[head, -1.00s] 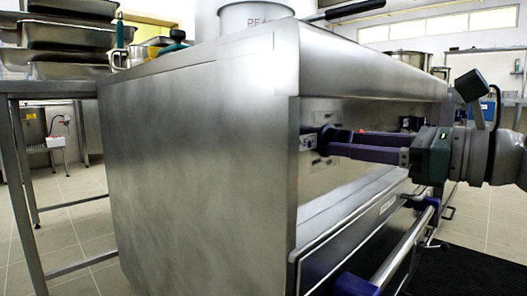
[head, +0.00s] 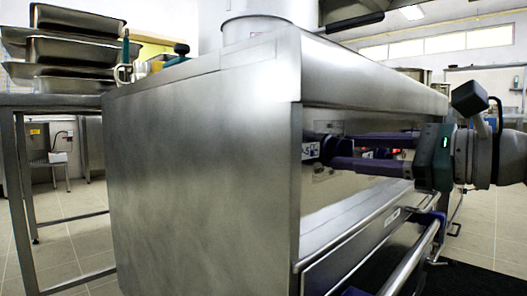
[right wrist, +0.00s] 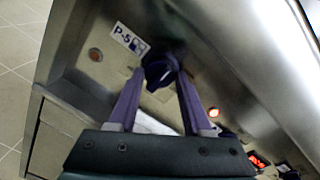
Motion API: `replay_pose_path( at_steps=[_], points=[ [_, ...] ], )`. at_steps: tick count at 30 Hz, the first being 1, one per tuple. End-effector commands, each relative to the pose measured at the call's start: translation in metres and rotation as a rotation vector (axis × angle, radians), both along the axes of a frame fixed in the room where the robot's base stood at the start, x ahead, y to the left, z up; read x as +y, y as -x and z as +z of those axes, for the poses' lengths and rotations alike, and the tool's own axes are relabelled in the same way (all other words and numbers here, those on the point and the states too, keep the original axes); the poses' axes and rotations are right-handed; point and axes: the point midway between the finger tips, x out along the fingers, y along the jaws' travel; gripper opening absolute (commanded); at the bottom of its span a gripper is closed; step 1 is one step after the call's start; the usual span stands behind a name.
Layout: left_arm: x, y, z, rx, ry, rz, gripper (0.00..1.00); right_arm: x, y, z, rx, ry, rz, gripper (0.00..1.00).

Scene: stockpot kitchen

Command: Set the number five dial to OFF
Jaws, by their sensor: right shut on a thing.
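The number five dial (right wrist: 160,70) is a dark purple knob on the steel front panel, beside a white P-5 label (right wrist: 129,39) in the right wrist view. In the head view the dial (head: 329,150) is at the near end of the panel, partly hidden by the fingers. My right gripper (right wrist: 160,78) is shut on the dial, with one purple finger on each side of it. The right gripper (head: 336,153) reaches in from the right in the head view. I cannot read the dial's mark or setting. My left gripper is not in view.
A lit red lamp (right wrist: 213,112) and an unlit one (right wrist: 95,54) sit on the panel. A rail handle (head: 412,255) runs below it. A large pot (head: 262,22) stands on top. Steel pans (head: 75,45) are stacked on the left table.

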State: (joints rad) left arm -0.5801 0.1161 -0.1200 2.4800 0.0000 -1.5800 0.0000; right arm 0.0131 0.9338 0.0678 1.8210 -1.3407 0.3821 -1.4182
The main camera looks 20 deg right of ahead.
Motion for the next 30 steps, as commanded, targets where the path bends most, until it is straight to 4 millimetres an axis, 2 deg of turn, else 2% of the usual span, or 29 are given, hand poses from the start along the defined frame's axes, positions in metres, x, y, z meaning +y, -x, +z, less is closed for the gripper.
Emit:
replay_pose_path(
  at_steps=[5,6,13,23,30],
  points=[
    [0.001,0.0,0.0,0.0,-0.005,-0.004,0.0,0.0,0.0,0.0,0.0,0.004,0.0,0.0],
    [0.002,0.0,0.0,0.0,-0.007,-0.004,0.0,0.0,0.0,0.0,0.0,0.004,0.0,0.54],
    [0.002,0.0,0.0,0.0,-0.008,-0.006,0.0,0.0,0.0,0.0,0.0,0.002,0.0,0.79],
    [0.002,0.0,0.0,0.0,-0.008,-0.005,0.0,-0.001,0.003,0.0,0.002,0.0,0.0,0.79],
    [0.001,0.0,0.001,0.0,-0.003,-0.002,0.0,-0.012,0.026,0.0,0.006,-0.001,0.0,0.79]
  ],
)
